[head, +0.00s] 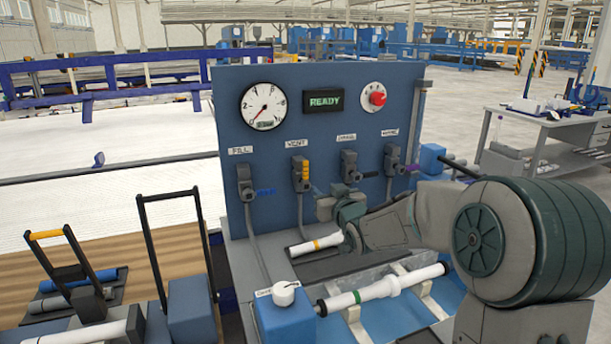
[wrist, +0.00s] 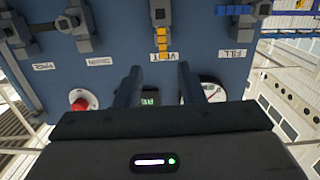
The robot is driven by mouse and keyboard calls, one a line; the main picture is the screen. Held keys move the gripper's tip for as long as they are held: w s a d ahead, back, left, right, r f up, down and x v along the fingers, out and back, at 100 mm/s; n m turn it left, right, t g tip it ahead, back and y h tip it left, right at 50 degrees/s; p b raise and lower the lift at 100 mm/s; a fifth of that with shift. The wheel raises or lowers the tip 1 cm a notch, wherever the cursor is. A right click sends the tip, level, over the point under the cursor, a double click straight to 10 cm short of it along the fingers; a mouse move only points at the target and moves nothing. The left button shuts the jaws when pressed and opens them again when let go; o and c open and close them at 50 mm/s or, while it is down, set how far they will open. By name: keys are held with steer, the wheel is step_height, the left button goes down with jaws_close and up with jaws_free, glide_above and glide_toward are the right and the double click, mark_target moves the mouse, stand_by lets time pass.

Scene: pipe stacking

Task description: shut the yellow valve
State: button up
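The yellow valve is the one under the VENT label on the blue panel. Its yellow handle (head: 305,169) stands in line with the vertical pipe. In the wrist view, which is upside down, the yellow handle (wrist: 162,42) shows just beyond my fingertips, roughly centred between them. My gripper (wrist: 158,72) is open, with its two dark fingers apart and nothing between them. In the head view my gripper (head: 335,206) is in front of the panel, below and right of the yellow handle. I cannot tell the exact gap to the handle.
The FILL valve (head: 244,181) with a sideways blue handle is left of the yellow one. The DRAIN valve (head: 349,166) and another valve (head: 392,160) are to the right. A gauge (head: 263,106), a READY display (head: 324,100) and a red button (head: 378,98) sit above. White pipes (head: 385,288) lie below.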

mark_target(306, 169)
steer(key=shift+t+y, duration=0.3)
steer(key=shift+t, duration=0.1)
steer(key=p+x, duration=0.2)
steer(key=x, duration=1.2)
steer(key=shift+w+a+r, duration=0.15)
steer(key=shift+w, duration=0.15)
jaws_close()
